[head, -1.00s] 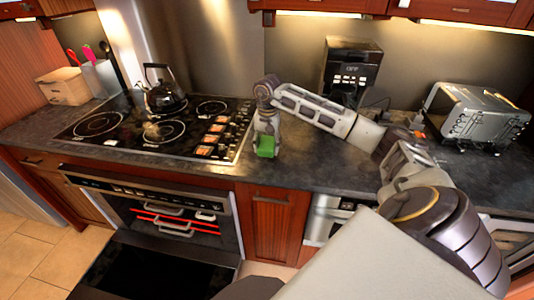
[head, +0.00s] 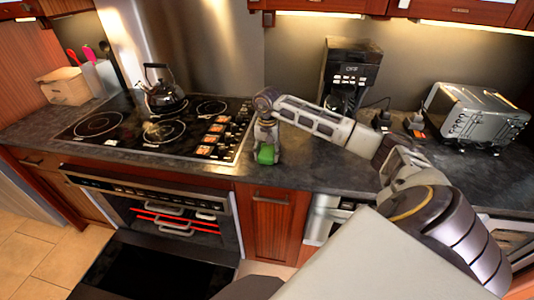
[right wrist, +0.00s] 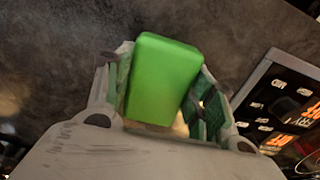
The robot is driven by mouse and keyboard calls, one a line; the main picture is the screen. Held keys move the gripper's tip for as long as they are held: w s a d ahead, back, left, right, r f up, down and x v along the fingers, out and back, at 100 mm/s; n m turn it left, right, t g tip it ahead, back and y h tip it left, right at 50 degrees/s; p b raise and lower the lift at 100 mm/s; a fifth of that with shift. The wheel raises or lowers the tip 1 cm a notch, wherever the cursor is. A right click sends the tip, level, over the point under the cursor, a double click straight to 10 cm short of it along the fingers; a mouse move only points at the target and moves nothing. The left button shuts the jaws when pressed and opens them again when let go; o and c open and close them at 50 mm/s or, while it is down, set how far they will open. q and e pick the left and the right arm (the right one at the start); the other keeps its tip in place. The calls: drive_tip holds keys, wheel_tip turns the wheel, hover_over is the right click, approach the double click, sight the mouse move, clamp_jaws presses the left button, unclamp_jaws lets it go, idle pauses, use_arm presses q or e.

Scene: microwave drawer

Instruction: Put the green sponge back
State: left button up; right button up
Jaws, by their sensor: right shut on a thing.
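The green sponge (head: 267,153) is a bright green block in my right gripper (head: 267,146), just right of the stove. In the right wrist view the sponge (right wrist: 163,80) sits between the two fingers of the right gripper (right wrist: 160,88), which are shut on it. Dark countertop shows behind the sponge; I cannot tell whether it touches the counter. My left gripper is not in view.
The black stovetop (head: 160,125) with a kettle (head: 164,95) is left of the gripper. A coffee maker (head: 352,72) and a toaster (head: 482,115) stand on the counter (head: 320,175) to the right. The oven door (head: 140,268) below hangs open. The counter front near the gripper is clear.

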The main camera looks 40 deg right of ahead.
sight(267, 152)
drive_tip(key=shift+f, duration=0.15)
drive_tip(key=o, duration=1)
drive_tip(key=shift+r, duration=0.2)
drive_tip(key=shift+r+b, duration=0.45)
drive_tip(key=shift+r, duration=5.5)
